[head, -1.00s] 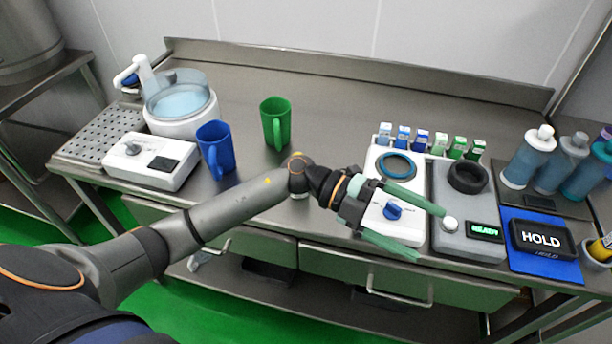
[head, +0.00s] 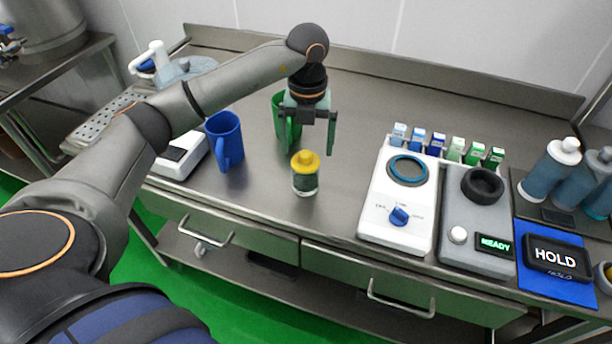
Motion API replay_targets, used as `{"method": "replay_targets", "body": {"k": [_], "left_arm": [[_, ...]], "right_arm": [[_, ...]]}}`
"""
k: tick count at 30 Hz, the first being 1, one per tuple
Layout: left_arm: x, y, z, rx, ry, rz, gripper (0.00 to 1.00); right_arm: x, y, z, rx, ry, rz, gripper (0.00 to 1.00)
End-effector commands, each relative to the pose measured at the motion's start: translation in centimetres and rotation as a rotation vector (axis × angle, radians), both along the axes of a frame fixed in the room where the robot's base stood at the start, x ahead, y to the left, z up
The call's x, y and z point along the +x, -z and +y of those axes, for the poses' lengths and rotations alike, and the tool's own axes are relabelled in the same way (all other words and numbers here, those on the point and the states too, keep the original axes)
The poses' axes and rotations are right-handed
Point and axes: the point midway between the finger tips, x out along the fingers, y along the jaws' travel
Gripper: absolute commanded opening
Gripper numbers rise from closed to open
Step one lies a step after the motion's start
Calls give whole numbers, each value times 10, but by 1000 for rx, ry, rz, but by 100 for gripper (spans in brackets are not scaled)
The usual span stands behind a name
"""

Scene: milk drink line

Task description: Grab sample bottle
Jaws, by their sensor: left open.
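A small sample bottle (head: 305,181) with a yellow cap and a dark green body stands upright near the front of the steel bench. My left gripper (head: 310,148) points downward above and behind the bottle, in front of the green mug. Its fingers are apart, with nothing seen between them. I cannot tell whether a finger touches the mug. My right gripper is not in view.
A blue mug (head: 225,141) stands left of the bottle, and a green mug (head: 283,118) is partly hidden behind my gripper. White (head: 400,195) and grey (head: 478,215) devices, small vials (head: 437,144) and a HOLD sign (head: 550,250) are at right. Bench space around the bottle is clear.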

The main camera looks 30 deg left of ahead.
Motion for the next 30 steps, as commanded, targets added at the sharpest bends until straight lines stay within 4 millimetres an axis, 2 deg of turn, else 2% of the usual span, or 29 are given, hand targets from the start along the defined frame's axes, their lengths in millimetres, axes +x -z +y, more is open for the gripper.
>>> {"method": "replay_targets", "body": {"k": [3, 8, 18, 26, 30], "left_arm": [[0, 15, 0, 0, -1, 2, 100], [-1, 26, 0, -1, 1, 3, 100], [-4, 70, 2, -2, 1, 1, 100], [-4, 74, 2, -2, 2, -1, 100], [-4, 74, 2, -2, 2, -1, 86]], "right_arm": [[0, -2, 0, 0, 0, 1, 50], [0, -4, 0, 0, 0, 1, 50], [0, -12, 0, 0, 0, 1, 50], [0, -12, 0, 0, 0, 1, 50], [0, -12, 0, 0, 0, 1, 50]]}}
